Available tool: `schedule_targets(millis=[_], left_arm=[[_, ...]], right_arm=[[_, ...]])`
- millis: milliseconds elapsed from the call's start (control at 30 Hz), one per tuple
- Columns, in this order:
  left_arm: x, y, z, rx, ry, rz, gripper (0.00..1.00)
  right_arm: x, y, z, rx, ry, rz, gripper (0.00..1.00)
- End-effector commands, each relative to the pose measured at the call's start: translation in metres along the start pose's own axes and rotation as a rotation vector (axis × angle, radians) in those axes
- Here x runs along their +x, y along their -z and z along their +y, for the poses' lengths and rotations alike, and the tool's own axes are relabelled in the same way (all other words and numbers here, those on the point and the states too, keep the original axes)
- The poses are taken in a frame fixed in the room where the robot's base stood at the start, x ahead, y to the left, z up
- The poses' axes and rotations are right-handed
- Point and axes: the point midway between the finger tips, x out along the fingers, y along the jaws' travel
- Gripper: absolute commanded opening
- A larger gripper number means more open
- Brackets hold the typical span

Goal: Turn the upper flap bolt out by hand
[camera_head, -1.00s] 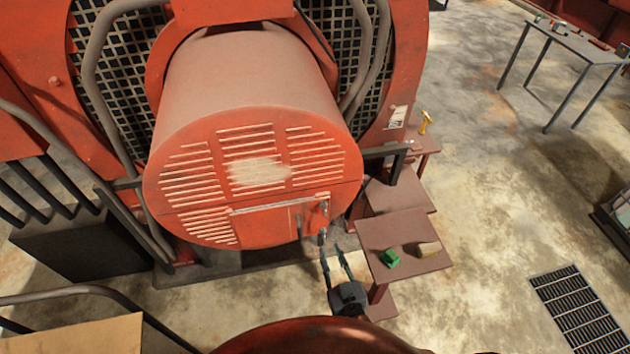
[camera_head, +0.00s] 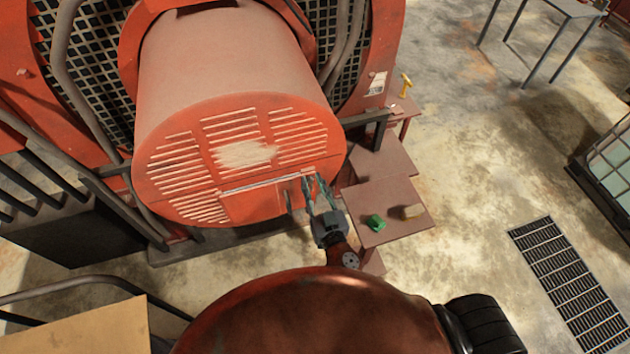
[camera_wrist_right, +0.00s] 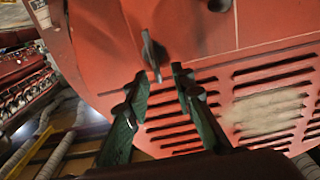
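The large red drum (camera_head: 245,150) has a flap (camera_head: 255,205) low on its louvred front face. In the right wrist view a grey bolt (camera_wrist_right: 152,55) with a flat, wing-like head sticks out of the red face. It stands just beyond and between the fingertips of my right gripper (camera_wrist_right: 160,80). The two fingers are apart, with nothing seen between them. In the head view my right gripper (camera_head: 314,182) is at the flap's right side and hides the bolt there. A second dark fitting (camera_wrist_right: 218,4) shows at the wrist view's top edge. My left gripper is not in view.
Right of the drum, a low red-brown table (camera_head: 395,225) holds a green block (camera_head: 375,222) and a tan block (camera_head: 412,211). A yellow tool (camera_head: 405,84) lies farther back. A floor grate (camera_head: 565,280) lies at the right. Open concrete floor lies between.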

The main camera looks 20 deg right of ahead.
Motion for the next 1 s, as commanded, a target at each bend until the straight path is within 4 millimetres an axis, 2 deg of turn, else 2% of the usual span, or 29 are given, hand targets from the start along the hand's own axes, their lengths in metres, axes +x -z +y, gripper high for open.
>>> schedule_targets(millis=[233,533,800,833,867,1000], left_arm=[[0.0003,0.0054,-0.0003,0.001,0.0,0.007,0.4],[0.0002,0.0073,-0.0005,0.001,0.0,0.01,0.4],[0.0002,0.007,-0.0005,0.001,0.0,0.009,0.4],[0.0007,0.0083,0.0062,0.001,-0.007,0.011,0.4],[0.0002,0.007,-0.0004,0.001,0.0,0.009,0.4],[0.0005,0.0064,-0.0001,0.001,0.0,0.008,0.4]], right_arm=[[0.0,-0.0006,0.0013,0.0,-0.002,0.0,0.21],[-0.0003,-0.0005,0.0017,0.0,-0.003,0.0,0.0],[-0.0004,-0.0004,0.0016,0.0,-0.003,0.0,0.0],[-0.0009,-0.0003,0.0093,-0.003,-0.003,0.0,0.0],[-0.0006,-0.0002,0.0063,-0.002,-0.003,0.0,0.0],[-0.0004,-0.0003,0.0033,-0.011,-0.006,0.0,0.0]])
